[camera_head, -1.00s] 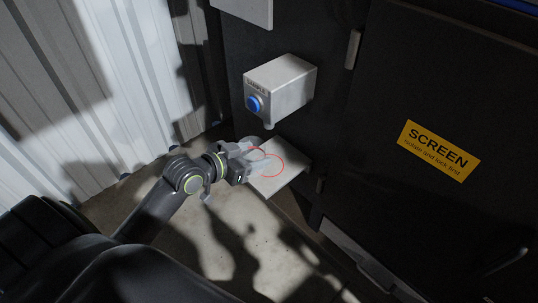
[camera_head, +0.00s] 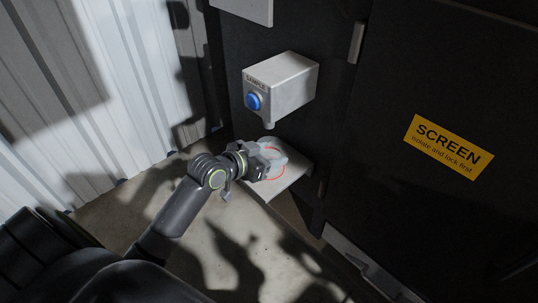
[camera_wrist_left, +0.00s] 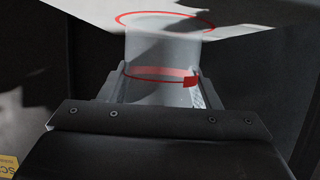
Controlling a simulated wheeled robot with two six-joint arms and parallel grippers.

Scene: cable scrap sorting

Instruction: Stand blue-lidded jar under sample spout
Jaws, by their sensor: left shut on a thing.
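My left gripper (camera_head: 262,163) is shut on a pale, translucent jar (camera_head: 271,146), just below the sample spout (camera_head: 268,126). In the left wrist view the jar (camera_wrist_left: 160,48) stands between the fingers, with a red band and small red tag on it. No blue lid shows on the jar in either view. The pale shelf (camera_head: 290,179) under the spout carries a red ring, which also shows in the left wrist view (camera_wrist_left: 208,31). The jar's end overlaps this ring; I cannot tell whether it touches the shelf. My right gripper is out of view.
The grey sampler box (camera_head: 290,82) with a blue button (camera_head: 253,101) sits close above the jar. A dark cabinet panel (camera_head: 430,220) with a yellow SCREEN sign (camera_head: 448,146) lies to the right. A corrugated wall (camera_head: 110,80) bounds the left. Concrete floor is below.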

